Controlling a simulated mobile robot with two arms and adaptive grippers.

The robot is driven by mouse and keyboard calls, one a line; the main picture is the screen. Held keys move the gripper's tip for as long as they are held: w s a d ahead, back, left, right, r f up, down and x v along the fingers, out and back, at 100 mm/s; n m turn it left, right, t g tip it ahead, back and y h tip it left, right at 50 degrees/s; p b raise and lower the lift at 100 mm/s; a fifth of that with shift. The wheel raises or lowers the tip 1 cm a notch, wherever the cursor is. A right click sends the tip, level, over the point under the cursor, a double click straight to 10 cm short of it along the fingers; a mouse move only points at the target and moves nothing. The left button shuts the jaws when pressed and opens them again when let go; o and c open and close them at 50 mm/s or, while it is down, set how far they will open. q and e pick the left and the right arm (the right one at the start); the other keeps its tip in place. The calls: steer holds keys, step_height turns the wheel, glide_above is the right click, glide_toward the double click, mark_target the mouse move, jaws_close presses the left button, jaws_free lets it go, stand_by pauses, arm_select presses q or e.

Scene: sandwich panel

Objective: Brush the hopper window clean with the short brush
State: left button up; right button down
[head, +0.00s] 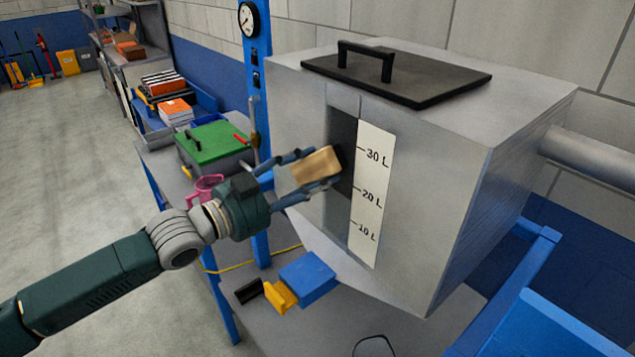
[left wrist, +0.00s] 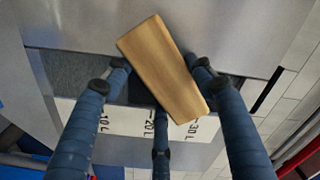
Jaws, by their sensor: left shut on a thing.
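The grey hopper (head: 455,150) has a tall narrow window (head: 340,125) beside a white scale strip (head: 372,190) marked 10 L, 20 L and 30 L. The window looks dark in its upper part and lighter grey near the bottom. My left gripper (head: 306,175) is shut on the short brush (head: 314,166), a tan wooden block, level with about the 20 to 30 L marks. In the left wrist view the brush (left wrist: 162,68) lies tilted between the blue fingers, over the window strip (left wrist: 62,74). Its dark bristle side faces the window; whether it touches, I cannot tell.
A black-handled lid (head: 395,75) lies on the hopper. Below are a blue block (head: 307,279), a yellow piece (head: 280,296) and a black piece (head: 248,291).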

mark_target(309, 159)
arm_select(q)
steer(key=shift+w+a+r+p, duration=0.1)
steer(key=shift+w+r+p, duration=0.05)
steer(key=shift+r+p, duration=0.8)
steer(key=shift+s+d, duration=0.6)
steer(key=shift+s, duration=0.25)
steer(key=shift+s+d, duration=0.6)
steer(key=shift+s, duration=0.25)
steer(key=shift+s+d+p, duration=0.35)
steer(key=shift+s+d, duration=0.25)
steer(key=shift+s, duration=0.2)
steer(key=shift+s+d+p, duration=0.35)
steer(key=shift+s+d, duration=0.2)
steer(key=shift+s, duration=0.2)
steer(key=shift+w+r+p, duration=0.1)
steer(key=shift+r+p, duration=0.8)
steer(key=shift+r, duration=0.05)
steer(key=shift+w+a, duration=0.6)
steer(key=shift+w, duration=0.2)
steer(key=shift+w+a, duration=0.6)
steer(key=shift+w, duration=0.2)
steer(key=shift+w+a, duration=0.7)
steer(key=shift+w, duration=0.3)
steer(key=shift+w+a, duration=0.45)
steer(key=shift+w, duration=0.1)
steer(key=shift+s, duration=0.1)
